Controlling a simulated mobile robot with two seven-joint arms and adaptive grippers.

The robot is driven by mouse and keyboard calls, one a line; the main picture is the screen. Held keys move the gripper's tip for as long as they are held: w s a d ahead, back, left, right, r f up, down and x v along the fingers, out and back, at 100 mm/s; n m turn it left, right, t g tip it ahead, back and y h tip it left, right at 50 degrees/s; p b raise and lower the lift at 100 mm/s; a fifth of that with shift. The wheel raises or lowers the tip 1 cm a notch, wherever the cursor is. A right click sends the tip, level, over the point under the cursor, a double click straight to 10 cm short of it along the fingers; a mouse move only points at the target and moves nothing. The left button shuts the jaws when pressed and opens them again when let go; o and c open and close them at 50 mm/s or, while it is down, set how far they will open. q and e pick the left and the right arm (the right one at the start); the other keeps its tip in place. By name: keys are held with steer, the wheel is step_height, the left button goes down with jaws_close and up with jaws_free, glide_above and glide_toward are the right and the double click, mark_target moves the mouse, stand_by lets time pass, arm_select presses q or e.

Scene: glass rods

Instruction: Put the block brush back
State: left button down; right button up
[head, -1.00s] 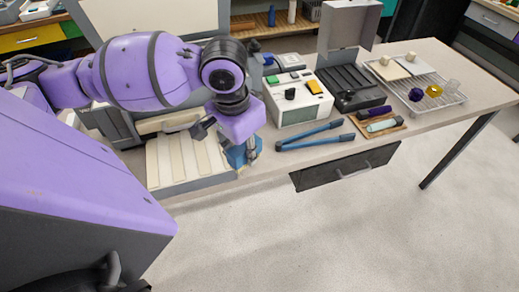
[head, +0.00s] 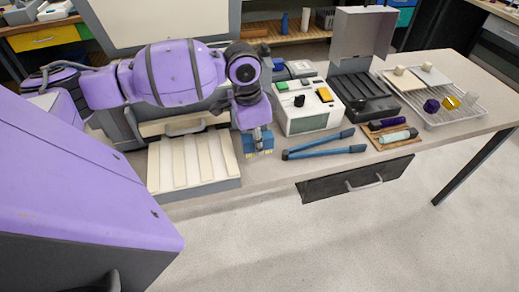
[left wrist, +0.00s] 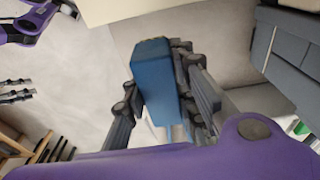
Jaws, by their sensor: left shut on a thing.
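The block brush (head: 259,145) is a blue block with some pale yellow at its lower edge. It is in my left gripper (head: 257,130), just right of the tray with cream slats (head: 190,160). In the left wrist view the blue brush body (left wrist: 158,75) sits between the dark fingers of my left gripper (left wrist: 160,95), which is shut on it. In the head view the gripper hides the top of the brush. I cannot tell whether the brush touches the table. My right gripper is not clearly in view.
Blue tongs (head: 318,146) lie right of the brush. Behind them stand a white control box (head: 307,118) and an open dark case (head: 362,97). A small wooden tray (head: 409,141) and a wire rack (head: 468,112) are further right. The table's front edge is close to the brush.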

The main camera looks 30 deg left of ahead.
arm_select(q)
steer(key=w+f, duration=0.1)
steer(key=w+a+f, duration=0.1)
steer(key=shift+f, duration=0.3)
step_height(320, 180, down, 3)
steer(key=shift+w+a+f, duration=0.1)
steer(key=c, duration=1.4)
jaws_free()
steer(key=shift+f, duration=0.15)
steer(key=shift+c, duration=0.2)
